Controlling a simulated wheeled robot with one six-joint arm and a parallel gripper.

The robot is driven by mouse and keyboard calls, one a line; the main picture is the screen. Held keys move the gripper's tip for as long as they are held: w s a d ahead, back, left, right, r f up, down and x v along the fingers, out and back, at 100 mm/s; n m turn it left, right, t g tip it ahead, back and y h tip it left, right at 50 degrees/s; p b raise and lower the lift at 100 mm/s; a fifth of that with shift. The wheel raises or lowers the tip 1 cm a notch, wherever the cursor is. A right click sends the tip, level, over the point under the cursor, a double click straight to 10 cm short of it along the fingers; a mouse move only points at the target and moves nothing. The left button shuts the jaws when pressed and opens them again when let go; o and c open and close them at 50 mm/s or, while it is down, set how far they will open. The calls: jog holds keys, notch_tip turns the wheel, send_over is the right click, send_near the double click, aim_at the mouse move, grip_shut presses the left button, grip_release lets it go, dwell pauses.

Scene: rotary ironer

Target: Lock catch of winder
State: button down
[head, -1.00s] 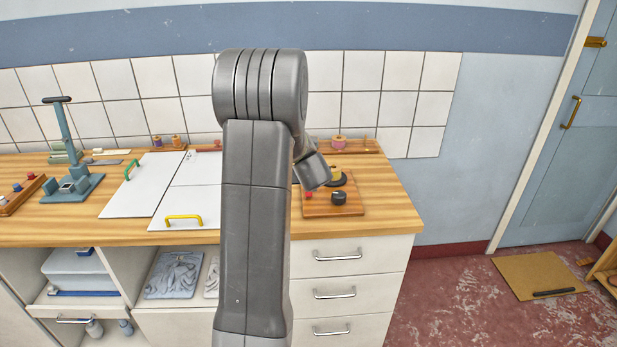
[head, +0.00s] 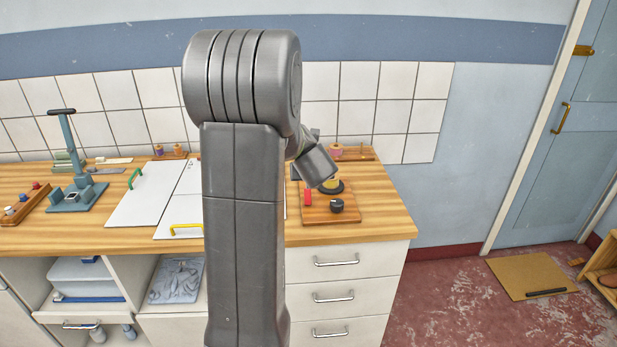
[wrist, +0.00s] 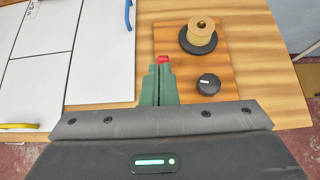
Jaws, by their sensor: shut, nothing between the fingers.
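The winder is a brown wooden board (head: 343,214) on the right end of the counter, also in the wrist view (wrist: 222,91). It carries a yellow spool on a black disc (wrist: 201,34), a black knob with a white mark (wrist: 208,84) and a small red part (wrist: 163,59), apparently the catch. The red part also shows in the head view (head: 307,197). My gripper (wrist: 161,70) has its green fingers shut and empty, with their tips right at the red part. I cannot tell whether they touch it. The fingers hide what lies below the red part.
White lidded panels with a green handle (head: 134,178) and a yellow handle (head: 186,230) lie left of the board. A blue-grey stand (head: 76,192) is farther left. Drawers (head: 347,261) are below the counter.

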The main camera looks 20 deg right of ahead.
jog(key=shift+s+a+r, duration=0.1)
jog(key=shift+s+r, duration=0.15)
jog(key=shift+r, duration=0.3)
jog(key=shift+s+a+r, duration=0.1)
jog(key=shift+s+r, duration=0.1)
jog(key=shift+r, duration=0.3)
jog(key=b, duration=0.5)
send_over(308, 197)
jog(key=s+a, duration=0.1)
jog(key=s, duration=0.1)
jog(key=shift+s+f, duration=0.15)
jog(key=shift+f, duration=5.35)
